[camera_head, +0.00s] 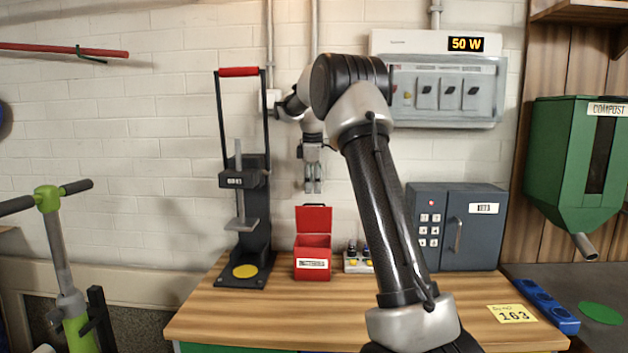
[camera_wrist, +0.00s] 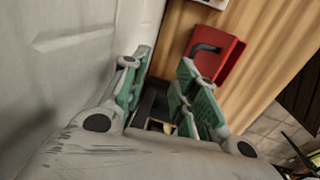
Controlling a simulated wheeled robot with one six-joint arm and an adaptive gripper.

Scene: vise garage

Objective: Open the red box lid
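The red box (camera_head: 312,268) stands on the wooden workbench, with a white label on its front. Its red lid (camera_head: 314,219) stands raised, roughly upright, at the back of the box, with a small dark handle at its top edge. My gripper (camera_head: 313,188) hangs pointing down just above the lid in the head view, apart from it. In the wrist view my gripper (camera_wrist: 165,62) has its green-padded fingers spread with nothing between them. There, red box parts (camera_wrist: 232,58) with a dark handle-like piece show to the right of the fingers.
A black press (camera_head: 252,225) stands left of the box on the workbench (camera_head: 210,312). A small button panel (camera_head: 357,264) is close on the right, then a grey safe (camera_head: 480,235). The white wall is close behind. The bench front is mostly clear.

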